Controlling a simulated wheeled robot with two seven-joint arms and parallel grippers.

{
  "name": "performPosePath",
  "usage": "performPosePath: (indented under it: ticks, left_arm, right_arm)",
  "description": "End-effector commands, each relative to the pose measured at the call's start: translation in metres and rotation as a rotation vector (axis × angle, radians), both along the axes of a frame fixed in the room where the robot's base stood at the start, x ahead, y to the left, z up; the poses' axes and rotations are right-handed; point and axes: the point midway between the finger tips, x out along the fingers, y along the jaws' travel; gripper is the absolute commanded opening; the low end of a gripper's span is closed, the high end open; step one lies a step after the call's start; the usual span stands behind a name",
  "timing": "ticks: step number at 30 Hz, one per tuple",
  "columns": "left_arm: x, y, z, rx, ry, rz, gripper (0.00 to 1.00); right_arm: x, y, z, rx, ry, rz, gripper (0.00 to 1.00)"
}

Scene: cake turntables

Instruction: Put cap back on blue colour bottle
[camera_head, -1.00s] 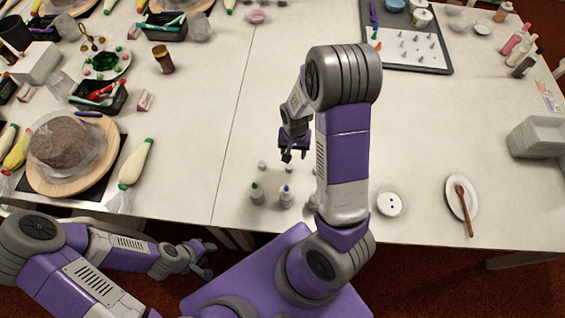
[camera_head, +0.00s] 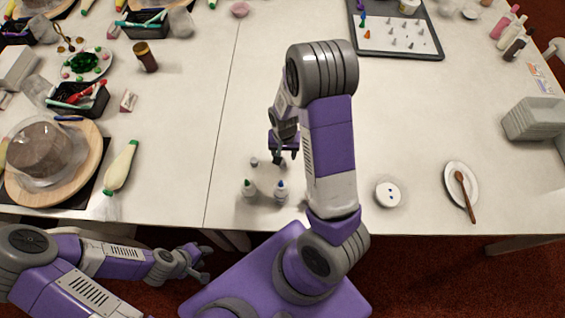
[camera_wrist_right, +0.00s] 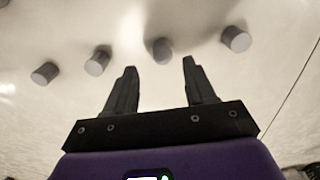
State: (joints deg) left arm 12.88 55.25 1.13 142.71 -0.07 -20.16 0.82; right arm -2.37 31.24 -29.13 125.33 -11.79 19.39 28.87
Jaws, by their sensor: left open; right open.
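The blue-tipped bottle (camera_head: 281,192) stands upright near the table's front edge, its blue nozzle bare. A green-tipped bottle (camera_head: 248,189) stands just left of it. My right gripper (camera_head: 284,157) is open and empty, pointing down behind the blue-tipped bottle. In the right wrist view, several small grey caps stand in a row. One cap (camera_wrist_right: 162,50) is just beyond the gap between the open fingertips (camera_wrist_right: 160,65). A leftmost cap (camera_head: 254,161) shows in the head view; my right arm hides others there. My left gripper (camera_head: 204,263) is open and empty, off the table's front edge.
A white round dish (camera_head: 388,194) and a plate with a wooden spoon (camera_head: 461,183) lie to the right. A tray of nozzles (camera_head: 415,45) is at the back. A cake board (camera_head: 88,165) and a piping bag (camera_head: 121,166) are at left.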

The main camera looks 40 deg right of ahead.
Motion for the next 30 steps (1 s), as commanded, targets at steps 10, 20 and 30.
performPosePath:
  ticks: [10, 20, 30]
  left_arm:
    - [0.0, 0.0, -0.005, 0.0, 0.0, 0.0, 0.43]
    - [0.0, 0.0, -0.014, 0.0, 0.0, 0.0, 0.43]
    - [0.0, 0.0, -0.014, 0.0, 0.0, 0.0, 0.43]
  right_arm:
    - [-0.001, 0.002, -0.016, 0.0, 0.004, 0.0, 0.55]
    - [0.001, 0.005, -0.052, 0.0, 0.0, 0.0, 0.55]
    - [0.001, 0.006, -0.051, -0.001, -0.001, 0.0, 0.53]
